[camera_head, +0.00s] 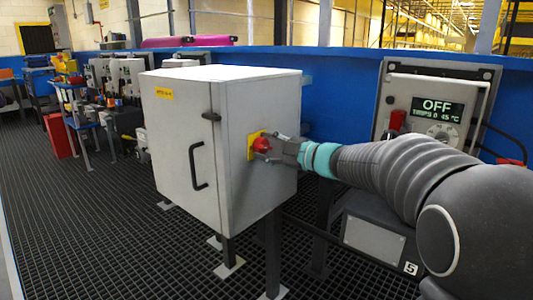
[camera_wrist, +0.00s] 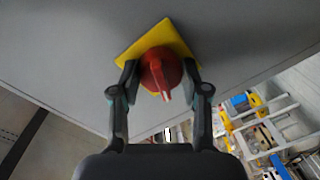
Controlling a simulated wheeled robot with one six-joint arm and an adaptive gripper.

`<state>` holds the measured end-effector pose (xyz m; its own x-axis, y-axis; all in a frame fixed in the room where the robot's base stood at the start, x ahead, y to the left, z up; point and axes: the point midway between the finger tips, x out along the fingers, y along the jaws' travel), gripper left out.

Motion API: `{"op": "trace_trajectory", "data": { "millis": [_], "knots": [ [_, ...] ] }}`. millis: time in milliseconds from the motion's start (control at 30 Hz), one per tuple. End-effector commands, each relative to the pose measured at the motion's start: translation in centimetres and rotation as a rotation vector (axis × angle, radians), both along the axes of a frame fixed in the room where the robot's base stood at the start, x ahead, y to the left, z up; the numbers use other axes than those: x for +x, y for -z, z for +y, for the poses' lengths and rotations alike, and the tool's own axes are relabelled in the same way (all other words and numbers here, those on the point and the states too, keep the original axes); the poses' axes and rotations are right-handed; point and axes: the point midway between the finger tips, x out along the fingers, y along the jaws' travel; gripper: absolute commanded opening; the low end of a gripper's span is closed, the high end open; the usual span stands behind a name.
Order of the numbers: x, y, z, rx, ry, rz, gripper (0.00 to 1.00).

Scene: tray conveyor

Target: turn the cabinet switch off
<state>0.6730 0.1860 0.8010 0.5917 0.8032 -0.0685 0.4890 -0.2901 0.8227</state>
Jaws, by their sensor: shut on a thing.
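A grey cabinet (camera_head: 185,150) on dark legs stands in the middle of the head view, its door shut with a black handle. Its right side bears the switch, a red rotary knob (camera_head: 262,144) on a yellow plate (camera_head: 252,137). In the wrist view the red knob (camera_wrist: 160,72) and yellow plate (camera_wrist: 150,42) show up close; the knob's ridge points toward the bottom of the picture. My gripper (camera_wrist: 162,80) reaches in from the right and is shut on the knob, one finger on each side. The fingertips partly cover the knob and plate.
A panel (camera_head: 436,108) at the right reads "OFF" and "TRIPS 0 45 °C". A blue wall (camera_head: 335,75) runs behind the cabinet. Shelves and machines (camera_head: 110,80) stand at the left. The dark grid floor (camera_head: 110,220) is clear in front of the cabinet.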

Motion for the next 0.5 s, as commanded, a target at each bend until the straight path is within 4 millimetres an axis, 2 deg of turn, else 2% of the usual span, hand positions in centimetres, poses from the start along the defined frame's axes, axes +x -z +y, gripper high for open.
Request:
{"op": "trace_trajectory", "data": {
  "millis": [500],
  "knots": [
    [0.10,-0.03,-0.13,-0.204,0.006,-0.264,0.11]
  ]
}}
